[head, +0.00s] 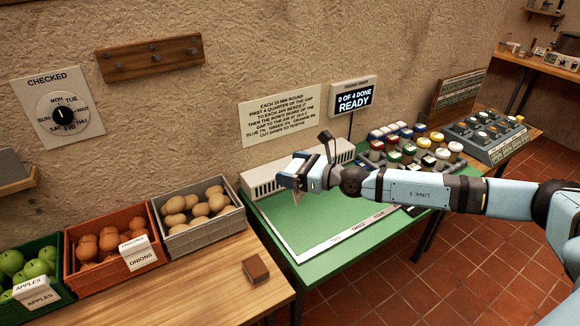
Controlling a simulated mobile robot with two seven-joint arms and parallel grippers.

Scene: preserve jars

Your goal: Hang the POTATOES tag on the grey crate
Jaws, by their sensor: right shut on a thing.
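The grey crate (207,234) stands on the wooden table, at the right end of a row of crates. It holds several brown potatoes (191,202), and no tag shows on its front. My right gripper (295,184) is right of the grey crate, above the green table. It is shut on a small pale thing (297,198) that pokes out below the fingers. This may be the POTATOES tag, but most of it is hidden and no lettering can be read. My left gripper is out of view.
The orange crate (86,280) has an ONIONS tag (136,253), and the green crate (52,240) an APPLES tag (37,292). A brown block (256,269) lies before the grey crate. An empty peg rail (150,57) hangs above.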

